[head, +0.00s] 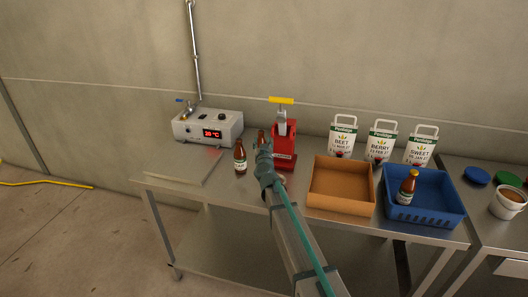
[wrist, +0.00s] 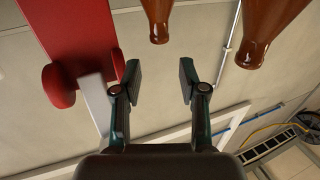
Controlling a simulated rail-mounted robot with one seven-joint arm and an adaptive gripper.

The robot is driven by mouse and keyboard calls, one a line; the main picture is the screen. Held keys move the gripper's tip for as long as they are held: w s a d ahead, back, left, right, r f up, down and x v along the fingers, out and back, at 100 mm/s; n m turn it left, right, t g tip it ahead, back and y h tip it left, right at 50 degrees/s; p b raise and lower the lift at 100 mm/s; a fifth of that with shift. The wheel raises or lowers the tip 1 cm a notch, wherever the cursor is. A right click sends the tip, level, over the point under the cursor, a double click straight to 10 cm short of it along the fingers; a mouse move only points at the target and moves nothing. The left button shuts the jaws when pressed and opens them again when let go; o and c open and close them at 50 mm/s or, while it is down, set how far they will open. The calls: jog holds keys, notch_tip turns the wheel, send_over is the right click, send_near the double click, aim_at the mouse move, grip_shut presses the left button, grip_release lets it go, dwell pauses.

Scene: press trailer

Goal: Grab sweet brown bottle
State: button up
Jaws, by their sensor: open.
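A brown bottle (head: 240,158) with a pale label stands on the steel table, left of my gripper. A second brown bottle (head: 261,136) stands by the red press, partly hidden behind my gripper (head: 263,150). A third brown bottle (head: 407,187) with a yellow cap is in the blue basket. I cannot tell from the labels which bottle is sweet. In the wrist view my gripper (wrist: 160,80) is open and empty. One brown bottle (wrist: 158,18) is ahead of the gap between its fingers, apart from them. Another brown bottle (wrist: 275,25) is at upper right.
The red press (head: 284,145) stands close to the right of my gripper; it also shows in the wrist view (wrist: 80,35). The orange-brown tray (head: 340,207) and blue basket (head: 425,218) lie farther right. A grey heater box (head: 208,125) and several labelled white cartons (head: 342,135) stand behind.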

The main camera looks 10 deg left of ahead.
aim_at(261, 133)
jog(key=w, duration=0.2)
jog(key=w+a, duration=0.1)
jog(key=w, duration=0.5)
jog(key=shift+w+a+f, duration=0.2)
jog(key=shift+a, duration=0.05)
grip_shut()
